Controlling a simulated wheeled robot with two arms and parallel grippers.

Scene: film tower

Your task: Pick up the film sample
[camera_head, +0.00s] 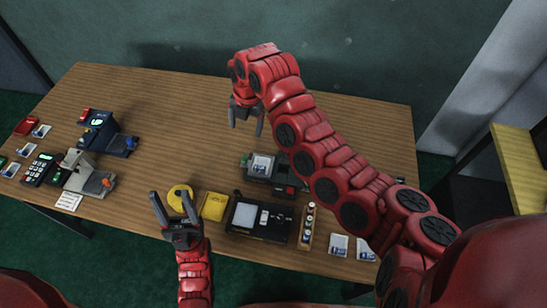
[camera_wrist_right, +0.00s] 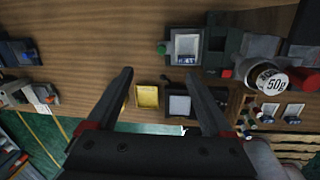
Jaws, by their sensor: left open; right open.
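Small white-and-blue cards that could be the film sample are in view, but I cannot tell which one it is. One card (camera_head: 262,165) lies on a dark device (camera_head: 291,178) with a green knob, and this card also shows in the right wrist view (camera_wrist_right: 187,46). Two more cards (camera_head: 338,245) lie at the table's front right. My right gripper (camera_head: 246,120) is open and empty above the table, behind and left of the device. My left gripper (camera_head: 169,199) is open over the front edge, its fingers beside a round yellow thing (camera_head: 180,197).
The wooden table (camera_head: 180,100) is clear at the back. A yellow tray (camera_head: 215,206), a black box with a pale screen (camera_head: 247,215) and a rack of small bottles (camera_head: 308,225) stand along the front. Several devices, including a keypad unit (camera_head: 40,168), and cards crowd the left end.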

